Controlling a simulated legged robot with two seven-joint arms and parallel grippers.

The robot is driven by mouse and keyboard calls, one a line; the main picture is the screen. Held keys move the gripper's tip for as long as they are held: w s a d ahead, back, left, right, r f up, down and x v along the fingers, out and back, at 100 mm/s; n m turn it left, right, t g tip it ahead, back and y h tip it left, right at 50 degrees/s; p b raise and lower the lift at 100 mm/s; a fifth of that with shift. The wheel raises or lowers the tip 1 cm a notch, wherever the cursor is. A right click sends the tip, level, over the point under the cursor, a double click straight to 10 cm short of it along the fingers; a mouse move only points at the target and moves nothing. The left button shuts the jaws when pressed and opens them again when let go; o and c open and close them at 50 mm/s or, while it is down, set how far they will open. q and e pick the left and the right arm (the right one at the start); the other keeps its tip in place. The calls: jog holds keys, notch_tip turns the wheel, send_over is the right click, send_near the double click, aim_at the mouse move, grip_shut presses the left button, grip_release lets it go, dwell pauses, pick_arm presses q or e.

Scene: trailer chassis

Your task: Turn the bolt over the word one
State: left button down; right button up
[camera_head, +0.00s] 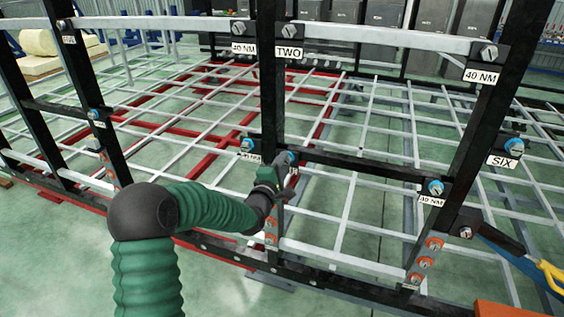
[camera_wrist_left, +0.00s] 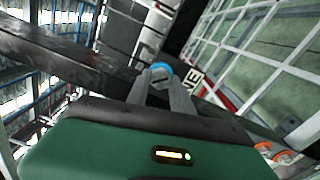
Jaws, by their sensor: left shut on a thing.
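A bolt with a blue collar (camera_head: 291,157) sits on the black middle post. It also shows in the left wrist view (camera_wrist_left: 160,69), between the two grey fingers. My left gripper (camera_head: 281,168) reaches it from the lower left and is shut on it; the fingers also show in the left wrist view (camera_wrist_left: 164,84). The word label (camera_wrist_left: 190,82) beside this bolt is partly hidden by a finger, and only its last letters show, so I cannot read the whole word. My right gripper is not in view.
Another blue-collared bolt (camera_head: 247,145) sits close left of the gripped one. Others sit on the right post (camera_head: 435,187) and by the SIX label (camera_head: 514,147). Black crossbars and the pale lattice (camera_head: 345,215) surround my gripper. A yellow-handled item (camera_head: 551,274) is at the right edge.

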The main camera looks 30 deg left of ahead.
pick_arm(q)
jog(key=shift+w+d+r+n, duration=0.1)
jog(key=shift+d+n, duration=0.05)
jog(key=shift+n, duration=0.45)
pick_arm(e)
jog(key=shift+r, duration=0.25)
pick_arm(q)
jog(key=c, duration=1.5)
grip_release()
jog(key=shift+c, duration=0.2)
jog(key=o, duration=0.4)
jog(key=shift+w+f, duration=0.2)
jog(key=shift+w, duration=0.15)
jog(key=v, duration=1.7)
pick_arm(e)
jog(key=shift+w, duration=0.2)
